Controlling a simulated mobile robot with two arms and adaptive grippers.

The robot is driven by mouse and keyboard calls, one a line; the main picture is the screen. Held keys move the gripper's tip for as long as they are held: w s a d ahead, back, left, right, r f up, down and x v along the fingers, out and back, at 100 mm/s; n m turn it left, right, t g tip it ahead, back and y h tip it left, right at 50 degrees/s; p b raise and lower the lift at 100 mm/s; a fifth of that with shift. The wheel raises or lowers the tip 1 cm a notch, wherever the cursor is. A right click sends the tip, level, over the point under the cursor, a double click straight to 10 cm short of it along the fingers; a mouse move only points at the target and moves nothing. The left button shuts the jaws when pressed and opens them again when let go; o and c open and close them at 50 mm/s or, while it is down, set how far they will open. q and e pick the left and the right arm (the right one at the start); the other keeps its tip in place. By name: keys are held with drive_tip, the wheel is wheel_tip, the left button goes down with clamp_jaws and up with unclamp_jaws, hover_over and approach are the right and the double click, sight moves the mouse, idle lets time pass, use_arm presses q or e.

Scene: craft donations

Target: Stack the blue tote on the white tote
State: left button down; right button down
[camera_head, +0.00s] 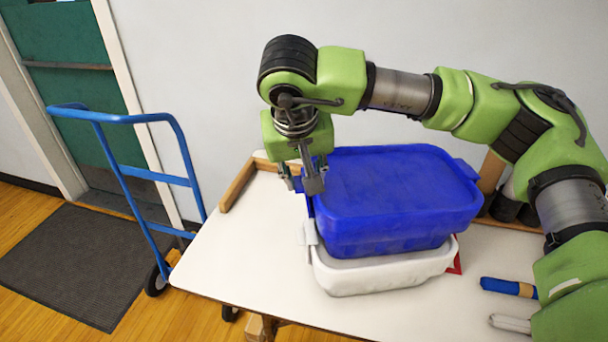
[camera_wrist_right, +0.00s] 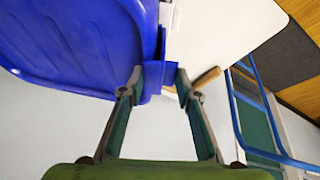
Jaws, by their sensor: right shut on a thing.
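The blue tote (camera_head: 395,195) is right above the white tote (camera_head: 385,274) in the head view, roughly level and set slightly toward the back. It hides most of the white tote's top, and I cannot tell whether it rests fully on the rim. My right gripper (camera_head: 309,182) points down at the blue tote's left end and is shut on its end handle. In the right wrist view the fingers (camera_wrist_right: 160,76) are on either side of that handle, beside the blue tote (camera_wrist_right: 80,45). My left gripper is not in view.
The totes are on a white table (camera_head: 240,255) with free room at the left. A blue-and-tan rolled item (camera_head: 509,287) and a pale one (camera_head: 510,323) lie at the right. A wooden strip (camera_head: 238,187) lines the back left edge. A blue hand truck (camera_head: 125,170) stands left of the table.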

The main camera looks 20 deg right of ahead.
drive_tip(key=shift+f, duration=0.15)
drive_tip(key=c, duration=1.4)
unclamp_jaws()
drive_tip(key=shift+c, duration=0.2)
